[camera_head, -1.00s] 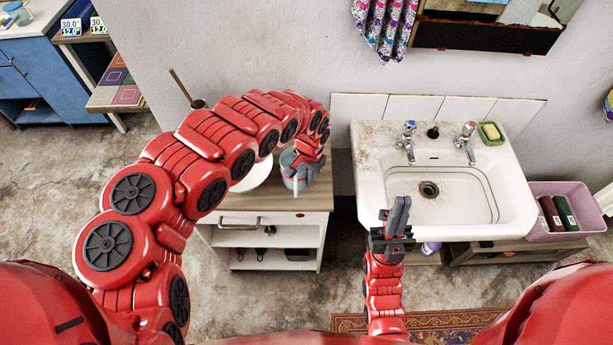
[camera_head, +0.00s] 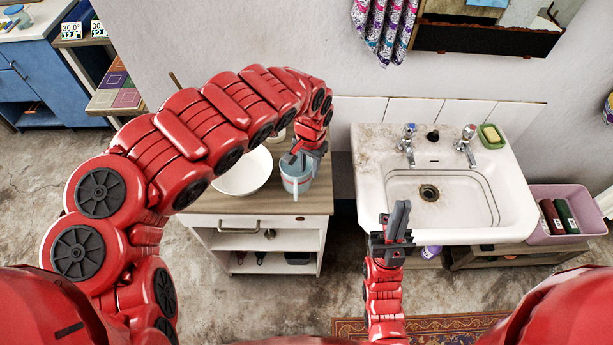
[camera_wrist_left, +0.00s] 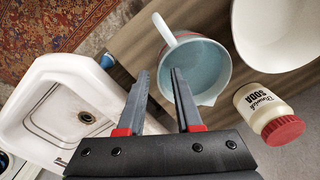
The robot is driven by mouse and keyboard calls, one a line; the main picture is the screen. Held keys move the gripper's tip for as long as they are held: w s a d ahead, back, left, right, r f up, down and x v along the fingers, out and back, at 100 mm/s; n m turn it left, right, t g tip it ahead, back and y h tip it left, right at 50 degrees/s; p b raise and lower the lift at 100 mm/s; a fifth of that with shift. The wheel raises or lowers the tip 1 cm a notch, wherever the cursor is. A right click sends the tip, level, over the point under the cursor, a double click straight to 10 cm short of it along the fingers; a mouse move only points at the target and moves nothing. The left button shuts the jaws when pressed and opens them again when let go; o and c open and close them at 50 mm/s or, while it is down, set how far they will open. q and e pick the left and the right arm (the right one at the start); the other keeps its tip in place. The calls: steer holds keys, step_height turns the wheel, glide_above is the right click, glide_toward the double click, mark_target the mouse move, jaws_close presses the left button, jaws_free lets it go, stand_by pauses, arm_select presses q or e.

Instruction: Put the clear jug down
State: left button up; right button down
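The jug (camera_head: 297,182) is grey-blue with a pale handle. It stands upright on the wooden cabinet top, right of a white bowl (camera_head: 243,178). The left wrist view looks into the jug (camera_wrist_left: 203,62), with its handle pointing up-left. My left gripper (camera_head: 308,156) is just above and beside the jug. In the left wrist view its fingers (camera_wrist_left: 159,76) are apart, one overlapping the jug's opening and one outside its side. Whether either finger touches the jug cannot be told. My right gripper (camera_head: 401,208) is in front of the sink with its fingers together and empty.
The cabinet (camera_head: 212,221) stands left of the white sink (camera_head: 372,185). A soda jar (camera_wrist_left: 260,108) with a red lid stands close to the jug and bowl. A pink crate (camera_head: 537,236) with bottles is right of the sink. The cabinet's front strip is clear.

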arm_select(q)
step_height(320, 180, up, 4)
steer(key=shift+r+p, duration=0.15)
steer(key=shift+p, duration=0.4)
steer(key=shift+s+r, duration=0.1)
steer(key=shift+r, duration=0.45)
